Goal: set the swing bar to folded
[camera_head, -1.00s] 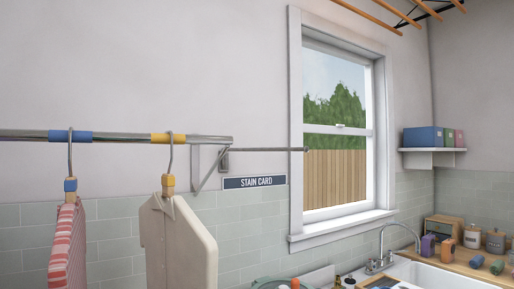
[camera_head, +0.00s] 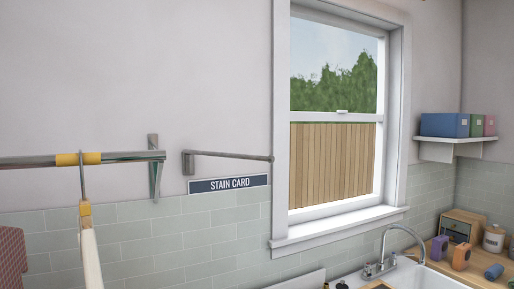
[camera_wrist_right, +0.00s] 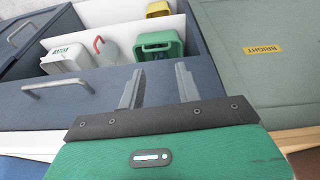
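The swing bar (camera_head: 232,155) is a thin grey rod in the head view, above the stain card sign (camera_head: 229,184). Its left end is at a small wall bracket (camera_head: 188,162), and its tip ends by the window frame's left side. I cannot tell surely whether it lies flat along the wall or stands out from it. No gripper is near it in the head view. My right gripper (camera_wrist_right: 160,72) shows in the right wrist view with two grey fingers apart and nothing between them. My left gripper is not in view.
A fixed hanging rail (camera_head: 120,157) with a garment on a hanger (camera_head: 90,255) is at the left. A window (camera_head: 335,120), sink (camera_head: 425,278) and shelf (camera_head: 450,140) are to the right.

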